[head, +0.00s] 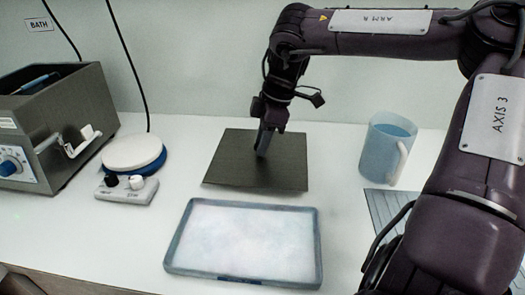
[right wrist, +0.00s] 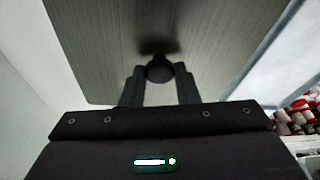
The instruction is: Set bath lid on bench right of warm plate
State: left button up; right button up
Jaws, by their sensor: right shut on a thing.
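The bath lid (head: 228,165) is a flat dark grey plate with a knob. It lies level at or just above the bench, right of the warm plate; I cannot tell whether it touches. My right gripper (head: 263,150) points down at the middle of the lid and is shut on its knob. In the right wrist view the knob (right wrist: 159,70) sits between the two fingers, with the lid (right wrist: 225,45) beyond. The warm plate (head: 132,152) is a white disc on a blue and white base with two knobs. My left gripper is not in view.
The bath (head: 75,115) stands open at far left, with a blue-handled item in it. A shallow tray (head: 171,255) with white content lies in front of the lid. A blue jug (head: 380,150) stands to the right, near a grey ribbed mat (head: 385,205). Bare bench (head: 335,175) separates lid and jug.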

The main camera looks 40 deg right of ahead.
aim_at(276, 153)
notch_tip(276, 153, down, 3)
jog(key=shift+r, duration=0.1)
jog(key=shift+f, duration=0.2)
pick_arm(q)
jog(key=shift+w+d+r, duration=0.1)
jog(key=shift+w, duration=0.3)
pick_arm(e)
jog(key=o, duration=0.9)
jog(key=shift+f, duration=0.1)
jog(key=shift+r, duration=0.25)
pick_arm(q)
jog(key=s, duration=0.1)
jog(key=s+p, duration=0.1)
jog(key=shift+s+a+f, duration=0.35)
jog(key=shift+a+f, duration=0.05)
pick_arm(e)
jog(key=v, duration=1.1)
jog(key=shift+s+r, duration=0.1)
jog(key=shift+r, duration=0.3)
